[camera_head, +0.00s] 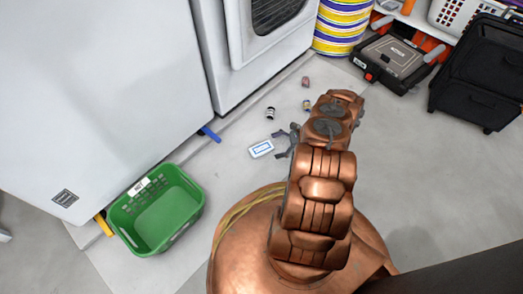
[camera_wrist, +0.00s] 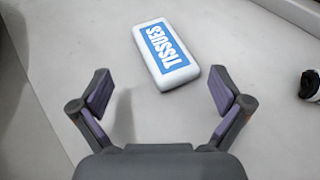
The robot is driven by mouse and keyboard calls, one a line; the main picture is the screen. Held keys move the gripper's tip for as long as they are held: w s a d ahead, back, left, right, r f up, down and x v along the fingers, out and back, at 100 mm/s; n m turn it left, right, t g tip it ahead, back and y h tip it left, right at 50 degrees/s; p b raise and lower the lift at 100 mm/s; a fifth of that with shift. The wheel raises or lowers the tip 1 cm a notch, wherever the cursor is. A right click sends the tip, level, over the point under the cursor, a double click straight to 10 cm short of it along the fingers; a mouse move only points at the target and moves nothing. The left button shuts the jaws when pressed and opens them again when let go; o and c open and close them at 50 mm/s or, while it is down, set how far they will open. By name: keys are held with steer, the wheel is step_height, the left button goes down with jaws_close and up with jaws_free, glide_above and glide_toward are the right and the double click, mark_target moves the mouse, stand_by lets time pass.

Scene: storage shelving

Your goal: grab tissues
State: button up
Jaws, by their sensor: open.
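The tissues (camera_wrist: 165,55) are a white pack with a blue label reading "TISSUES", lying flat on the floor. In the head view the pack (camera_head: 261,149) lies just left of my gripper (camera_head: 280,144). In the wrist view my gripper (camera_wrist: 158,92) is open and empty, with its two fingers spread wide. The pack is beyond the fingertips, roughly centred between them and slightly tilted in the picture. It is apart from both fingers. Much of the gripper is hidden behind my arm in the head view.
A green basket (camera_head: 117,218) stands on the floor at left by white appliances (camera_head: 100,80). Small dark cans (camera_head: 270,113) and a reddish item (camera_head: 305,81) are beyond the pack. A black toolbox (camera_head: 393,62) and dark case (camera_head: 480,75) stand at upper right.

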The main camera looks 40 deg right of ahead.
mark_target(263, 148)
steer(key=shift+w+r+b+x, duration=0.15)
steer(key=shift+b+x, duration=0.65)
steer(key=shift+x, duration=0.5)
steer(key=shift+w+r+b+x, duration=0.15)
steer(key=shift+b+x, duration=0.6)
steer(key=shift+x, duration=0.55)
steer(key=shift+c, duration=0.4)
steer(key=c, duration=1.2)
